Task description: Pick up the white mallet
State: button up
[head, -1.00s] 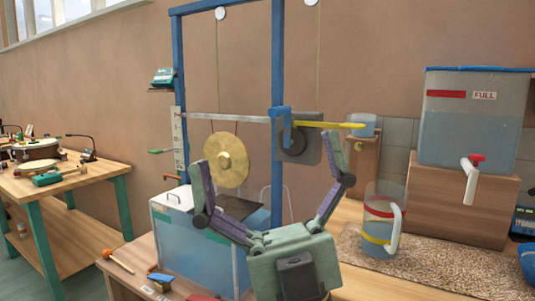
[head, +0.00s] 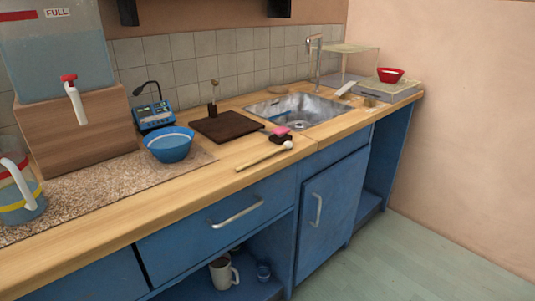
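A mallet with a pale wooden stick and a white round head (head: 287,145) lies on the wooden counter, near its front edge, left of the sink. Its stick points down and left from the head. It lies in front of a dark brown board (head: 224,126). My gripper is not in the head view now, so I cannot see whether it is open or shut.
A blue bowl (head: 169,144) and a blue device (head: 155,116) stand left of the board. A pink item (head: 281,130) lies behind the mallet's head. The sink (head: 297,110) is behind it. A measuring jug (head: 18,190) stands far left. Counter in front of the bowl is clear.

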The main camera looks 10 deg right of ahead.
aim_at(288, 145)
jog(key=i+j+z, duration=0.75)
jog(key=j, duration=0.25)
jog(key=i, duration=0.1)
